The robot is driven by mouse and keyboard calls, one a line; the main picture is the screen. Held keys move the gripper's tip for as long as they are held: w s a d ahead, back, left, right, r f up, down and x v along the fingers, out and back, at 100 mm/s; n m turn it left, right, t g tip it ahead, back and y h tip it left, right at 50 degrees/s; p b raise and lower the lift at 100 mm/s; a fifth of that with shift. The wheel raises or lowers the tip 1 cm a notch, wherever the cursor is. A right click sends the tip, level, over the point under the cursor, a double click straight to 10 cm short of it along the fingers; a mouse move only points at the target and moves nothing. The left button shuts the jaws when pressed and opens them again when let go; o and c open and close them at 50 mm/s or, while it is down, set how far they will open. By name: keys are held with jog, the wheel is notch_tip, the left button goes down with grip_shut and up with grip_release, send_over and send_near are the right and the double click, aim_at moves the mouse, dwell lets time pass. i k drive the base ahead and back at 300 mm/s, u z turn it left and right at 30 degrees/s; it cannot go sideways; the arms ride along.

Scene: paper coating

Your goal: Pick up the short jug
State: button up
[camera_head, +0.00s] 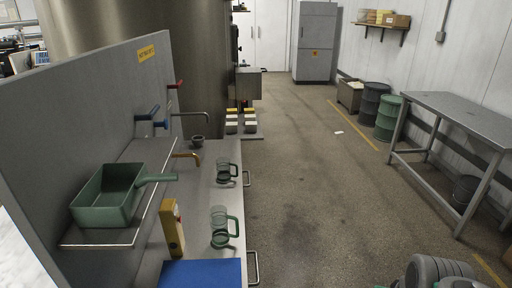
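Two clear jugs with green handles stand upright on the grey counter (205,190). The farther jug (223,171) looks smaller and shorter, with its handle to the right. The nearer jug (219,226) looks taller and has a brighter green handle on its right. Distance may account for part of the size difference. My gripper is not in view. Rounded grey parts at the bottom right look like my arm, well away from both jugs.
A green scoop (106,199) lies on a shelf left of the jugs. A yellow device (173,229) and blue mat (202,273) are near the front. Open floor (310,190) lies right; a metal table (462,117) stands beyond.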

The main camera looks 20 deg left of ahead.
aim_at(228, 170)
jog(key=i, duration=3.3)
jog(key=u, duration=5.25)
